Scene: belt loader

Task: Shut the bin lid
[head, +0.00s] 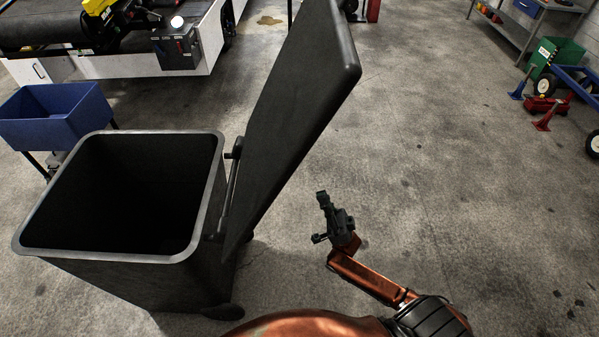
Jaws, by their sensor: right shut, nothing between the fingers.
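A dark grey wheeled bin (120,262) stands at the left with its top open and its inside dark. Its lid (300,100) is hinged on the bin's right side and stands raised, tilted up and to the right. My right gripper (323,200) is shut and empty. It is to the right of the lid's lower part, on the lid's outer side, and appears apart from it. My right arm comes in from the bottom right. My left gripper is not in view.
A blue tub (55,118) on a stand is just beyond the bin at the left. A white belt loader (150,62) is behind it. A workbench (530,22) and a green cart (558,57) are far right. The concrete floor at right centre is clear.

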